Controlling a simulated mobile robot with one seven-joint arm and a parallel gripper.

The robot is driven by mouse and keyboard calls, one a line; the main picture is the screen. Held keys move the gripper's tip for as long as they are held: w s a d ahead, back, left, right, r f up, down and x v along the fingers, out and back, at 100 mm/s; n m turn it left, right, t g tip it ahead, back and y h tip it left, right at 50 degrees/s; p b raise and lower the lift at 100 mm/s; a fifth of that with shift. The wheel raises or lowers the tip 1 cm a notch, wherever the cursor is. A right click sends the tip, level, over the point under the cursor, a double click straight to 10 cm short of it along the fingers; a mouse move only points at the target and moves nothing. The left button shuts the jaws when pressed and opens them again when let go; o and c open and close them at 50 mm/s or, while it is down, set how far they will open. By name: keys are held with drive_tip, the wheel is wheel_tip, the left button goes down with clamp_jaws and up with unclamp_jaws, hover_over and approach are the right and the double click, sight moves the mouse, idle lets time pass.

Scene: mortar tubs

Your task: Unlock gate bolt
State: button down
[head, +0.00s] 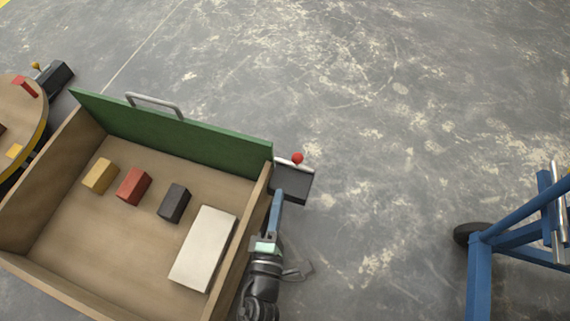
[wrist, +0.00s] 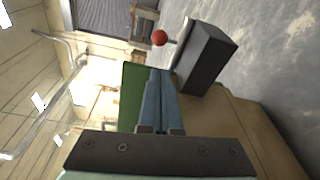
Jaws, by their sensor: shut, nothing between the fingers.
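The gate bolt is a dark housing (head: 295,184) with a pale rod and a red ball knob (head: 297,158), at the right end of the green gate panel (head: 170,134). In the wrist view the dark housing (wrist: 208,60) is right of my fingertips and the red knob (wrist: 159,38) is just beyond them. My gripper (head: 279,192) has long blue fingers, pressed together and empty. They lie beside the housing's left part in the head view. In the wrist view my gripper (wrist: 160,74) points toward the knob, apparently without touching it. The rod is partly hidden.
A wooden box (head: 258,210) behind the gate holds yellow, red and black blocks and a white slab (head: 203,248). A grey handle (head: 153,104) tops the gate. A round table (head: 40,115) stands left, a blue frame cart (head: 480,270) right. The floor between is clear.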

drive_tip(key=shift+r, duration=0.1)
drive_tip(key=w+b, duration=0.1)
drive_tip(key=w, duration=0.2)
drive_tip(key=w+d+b, duration=0.1)
drive_tip(key=w, duration=0.2)
drive_tip(key=w+b, duration=0.1)
drive_tip(key=w, duration=0.3)
drive_tip(key=shift+d+f, duration=0.2)
drive_tip(key=shift+f, duration=0.1)
